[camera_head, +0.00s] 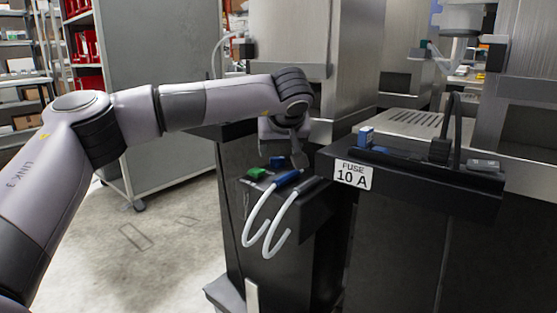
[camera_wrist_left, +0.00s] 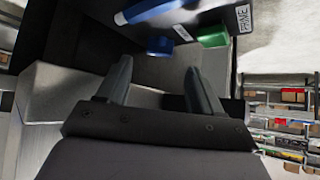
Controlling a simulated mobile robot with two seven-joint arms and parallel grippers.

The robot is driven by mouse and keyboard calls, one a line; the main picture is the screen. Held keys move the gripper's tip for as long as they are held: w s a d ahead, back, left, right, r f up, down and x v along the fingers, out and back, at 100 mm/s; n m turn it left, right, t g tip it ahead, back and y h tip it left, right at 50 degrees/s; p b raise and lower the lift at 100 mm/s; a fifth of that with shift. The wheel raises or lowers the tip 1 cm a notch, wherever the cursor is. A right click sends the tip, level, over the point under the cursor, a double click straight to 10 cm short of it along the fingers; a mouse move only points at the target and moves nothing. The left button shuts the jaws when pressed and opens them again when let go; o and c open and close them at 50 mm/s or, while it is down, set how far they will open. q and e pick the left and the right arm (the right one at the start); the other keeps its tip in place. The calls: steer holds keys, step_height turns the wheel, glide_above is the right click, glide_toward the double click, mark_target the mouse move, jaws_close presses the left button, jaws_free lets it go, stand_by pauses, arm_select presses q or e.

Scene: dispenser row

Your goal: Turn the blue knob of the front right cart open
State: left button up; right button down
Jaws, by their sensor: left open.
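A small blue knob (camera_head: 278,162) sits on top of the black cart (camera_head: 325,240) in the middle of the head view, behind a blue-ended hose (camera_head: 287,178) and beside a green part (camera_head: 257,173). In the left wrist view, the blue knob (camera_wrist_left: 160,45) lies just beyond my fingertips, near the green part (camera_wrist_left: 213,36) and the blue hose end (camera_wrist_left: 145,10). Another blue part (camera_head: 366,136) stands on the cart marked "FUSE 10 A". My left gripper (camera_head: 288,154) is over the middle cart; in the wrist view its fingers (camera_wrist_left: 159,68) are apart, with nothing between them. My right gripper is out of view.
Two white hoses (camera_head: 268,238) curve down the middle cart's front. The label "FUSE 10 A" (camera_head: 352,175) is on the right cart's edge. Metal housings (camera_head: 395,40) rise behind. A grey cabinet (camera_head: 165,100) and shelves stand at left. Floor (camera_head: 150,240) is open at lower left.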

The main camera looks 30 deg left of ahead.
mark_target(278, 158)
arm_select(q)
steer(key=shift+b+x, duration=0.4)
steer(key=shift+x, duration=2.4)
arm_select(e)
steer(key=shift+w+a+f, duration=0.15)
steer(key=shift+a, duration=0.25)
